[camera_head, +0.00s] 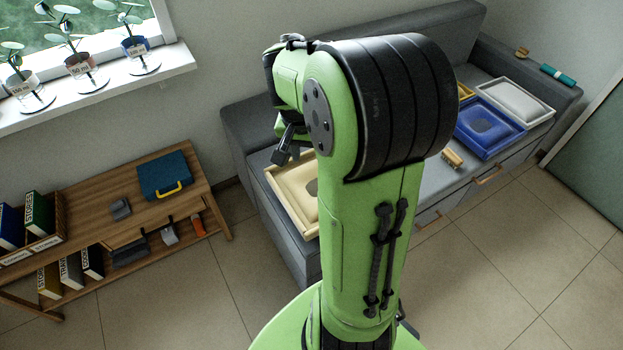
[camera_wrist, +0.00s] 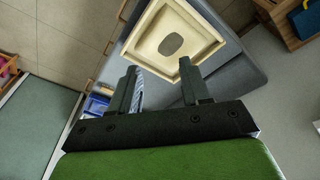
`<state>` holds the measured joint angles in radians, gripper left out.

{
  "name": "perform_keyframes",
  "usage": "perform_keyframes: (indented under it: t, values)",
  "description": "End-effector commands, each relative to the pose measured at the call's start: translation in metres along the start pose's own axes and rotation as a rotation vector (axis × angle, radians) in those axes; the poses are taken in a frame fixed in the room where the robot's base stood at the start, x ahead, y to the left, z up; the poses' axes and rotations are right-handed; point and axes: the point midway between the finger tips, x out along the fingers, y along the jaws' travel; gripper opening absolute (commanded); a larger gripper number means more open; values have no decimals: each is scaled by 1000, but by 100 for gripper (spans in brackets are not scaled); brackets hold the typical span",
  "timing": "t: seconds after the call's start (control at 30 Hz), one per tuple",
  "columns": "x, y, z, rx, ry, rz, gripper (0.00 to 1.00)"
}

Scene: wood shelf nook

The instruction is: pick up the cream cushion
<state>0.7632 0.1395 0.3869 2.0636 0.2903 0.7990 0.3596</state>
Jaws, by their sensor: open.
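The cream cushion (camera_head: 297,188) lies in a cream tray (camera_head: 279,193) on the left end of the grey bench, partly hidden behind my arm. In the wrist view the cushion (camera_wrist: 187,39) shows as a pale square with a dark oval mark, inside the raised rim of the tray (camera_wrist: 138,40). My gripper (camera_head: 287,146) is above the bench near the tray's far-left side.
A blue tray (camera_head: 462,137) and a white tray (camera_head: 548,115) stand on the bench's right part, with a small brush (camera_head: 452,159) nearby. A teal-handled object (camera_head: 558,75) lies on the armrest. A wooden shelf (camera_head: 110,211) with books stands at left. Tiled floor in front is clear.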

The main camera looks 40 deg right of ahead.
Motion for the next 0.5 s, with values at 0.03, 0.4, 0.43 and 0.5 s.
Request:
perform_keyframes:
  t: [0.03, 0.4, 0.43, 0.5]
  values:
    - [35, 12, -15, 104, -51, 11, 47]
    - [208, 104, -63, 808, -307, -24, 47]
    - [212, 105, -63, 822, -311, -25, 47]
    - [221, 105, -61, 833, -316, -26, 47]
